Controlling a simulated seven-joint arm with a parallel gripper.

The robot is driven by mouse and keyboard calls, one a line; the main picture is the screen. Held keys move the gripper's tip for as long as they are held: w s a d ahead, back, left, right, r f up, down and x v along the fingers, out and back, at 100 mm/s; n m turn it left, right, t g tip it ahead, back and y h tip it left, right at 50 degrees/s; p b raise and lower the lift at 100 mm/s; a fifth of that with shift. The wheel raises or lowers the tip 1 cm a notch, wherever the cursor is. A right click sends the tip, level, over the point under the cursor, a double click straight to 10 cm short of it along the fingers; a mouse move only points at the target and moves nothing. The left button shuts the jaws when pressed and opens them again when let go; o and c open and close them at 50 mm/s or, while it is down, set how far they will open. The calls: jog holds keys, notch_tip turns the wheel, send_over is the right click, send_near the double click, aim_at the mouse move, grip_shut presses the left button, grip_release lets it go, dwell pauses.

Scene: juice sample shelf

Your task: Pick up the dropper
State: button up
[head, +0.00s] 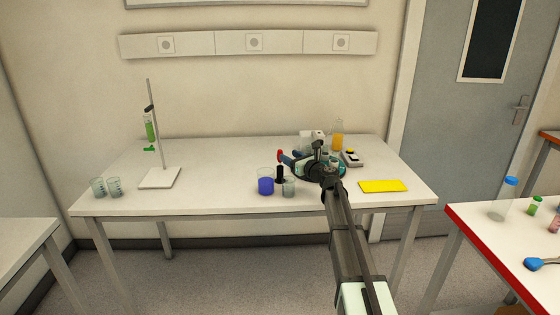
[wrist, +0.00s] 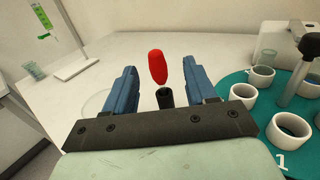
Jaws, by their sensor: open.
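The dropper has a red bulb (wrist: 158,67), seen in the wrist view above a black holder or bottle neck (wrist: 165,98). In the head view the red bulb (head: 280,154) shows above the black upright part (head: 280,174). My gripper (wrist: 160,76) is open, with one blue finger on each side of the bulb and gaps visible on both sides. In the head view my gripper (head: 284,158) is right beside the bulb. The dropper's lower part is hidden.
A beaker of blue liquid (head: 265,185) and a clear beaker (head: 289,187) stand close to the black part. A teal round rack (wrist: 232,78) with white cups is at the right. A stand (head: 160,178) and a yellow pad (head: 383,186) are farther off. The table's left middle is clear.

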aim_at(280, 166)
jog(key=shift+a+f+x, duration=0.15)
jog(key=shift+x, duration=1.5)
jog(key=shift+a+f+x, duration=0.1)
jog(key=shift+f+x, duration=0.05)
jog(key=shift+x, duration=1.55)
jog(key=shift+s, duration=0.25)
jog(key=c, duration=0.7)
